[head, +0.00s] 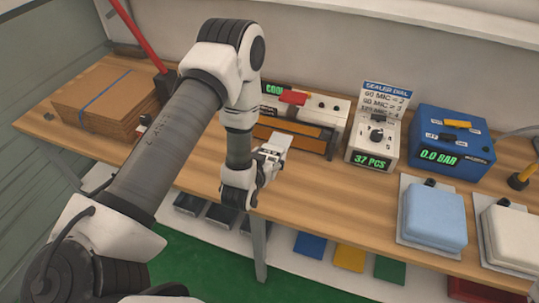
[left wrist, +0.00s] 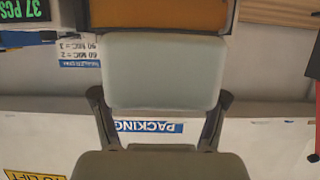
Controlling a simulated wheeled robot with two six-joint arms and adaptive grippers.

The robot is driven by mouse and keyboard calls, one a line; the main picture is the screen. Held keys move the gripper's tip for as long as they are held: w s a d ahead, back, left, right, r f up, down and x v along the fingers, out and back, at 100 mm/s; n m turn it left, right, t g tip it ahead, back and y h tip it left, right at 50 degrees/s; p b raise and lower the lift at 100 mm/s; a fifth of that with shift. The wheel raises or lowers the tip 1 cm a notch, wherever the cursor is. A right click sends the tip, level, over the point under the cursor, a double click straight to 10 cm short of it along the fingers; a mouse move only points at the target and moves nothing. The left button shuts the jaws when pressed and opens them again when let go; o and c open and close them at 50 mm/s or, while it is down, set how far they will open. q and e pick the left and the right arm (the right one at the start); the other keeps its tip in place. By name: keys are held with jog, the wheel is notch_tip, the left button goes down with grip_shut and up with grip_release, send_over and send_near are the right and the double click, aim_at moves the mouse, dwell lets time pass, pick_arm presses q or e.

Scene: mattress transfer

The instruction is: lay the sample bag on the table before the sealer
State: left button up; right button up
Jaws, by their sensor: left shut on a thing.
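My left gripper (head: 266,170) is shut on the sample bag, a pale grey-white flat piece (head: 281,141). The bag sticks out from the fingers toward the sealer (head: 340,118), which has an orange front strip, a display and a red handle. In the left wrist view the bag (left wrist: 160,72) fills the space between the two fingers (left wrist: 158,112), with the sealer's orange strip (left wrist: 160,16) just beyond it. The gripper is over the front part of the wooden table (head: 325,195). I cannot tell how high the bag is above the table. My right gripper is not in view.
Right of the sealer stand a white dial box (head: 375,140) reading 37 PCS and a blue box (head: 450,145) reading 0.0 BAR. A blue pad (head: 433,215) and a white pad (head: 515,235) lie at the right. Cardboard (head: 105,98) is stacked at the left.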

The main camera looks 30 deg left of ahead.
pick_arm(q)
jog(key=shift+a+f+b, duration=0.1)
jog(key=shift+f+b, duration=0.25)
jog(key=shift+f, duration=0.2)
notch_tip(320, 180, down, 8)
jog(key=b, duration=0.6)
jog(key=shift+f+b, duration=0.1)
jog(key=shift+b, duration=0.2)
jog(key=shift+f, duration=0.35)
jog(key=shift+f+b, duration=0.3)
jog(key=shift+b, duration=0.2)
jog(key=o, duration=1.3)
jog(key=shift+r, duration=0.1)
jog(key=v, duration=0.7)
jog(key=shift+s+r, duration=0.1)
jog(key=shift+s, duration=0.15)
